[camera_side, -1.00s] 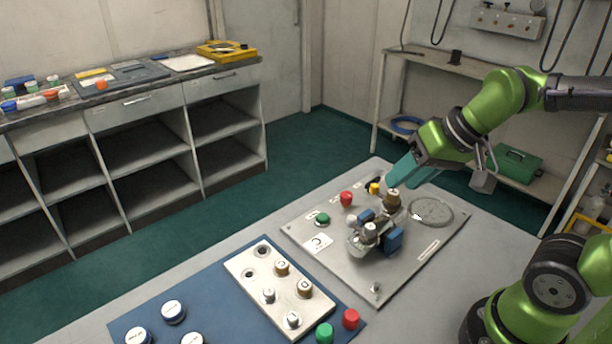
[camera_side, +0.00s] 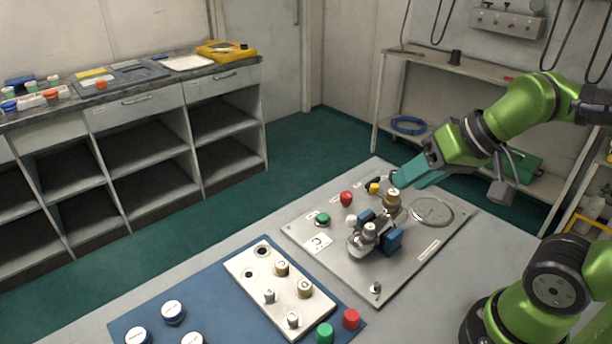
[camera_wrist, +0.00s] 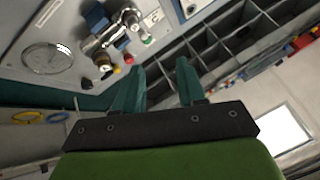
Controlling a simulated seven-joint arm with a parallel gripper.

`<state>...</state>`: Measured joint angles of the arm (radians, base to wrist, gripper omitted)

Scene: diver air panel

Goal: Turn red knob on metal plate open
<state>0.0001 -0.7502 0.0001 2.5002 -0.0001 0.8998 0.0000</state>
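The red knob (camera_side: 346,199) stands upright on the grey metal plate (camera_side: 330,258), near its far left part. In the wrist view the red knob (camera_wrist: 129,59) is small and lies just left of my fingertips. My gripper (camera_side: 396,182) has teal fingers and is above the plate's far edge, to the right of the red knob and apart from it. In the wrist view my gripper (camera_wrist: 160,64) has its two fingers spread with nothing between them. How far the knob is turned is too small to tell.
A yellow knob (camera_side: 374,188), a green button (camera_side: 322,219), a brass-topped valve assembly (camera_side: 392,197) with blue blocks (camera_side: 393,239) and a round gauge (camera_side: 432,211) sit on the plate. A blue panel (camera_side: 215,285) with several knobs lies in front left.

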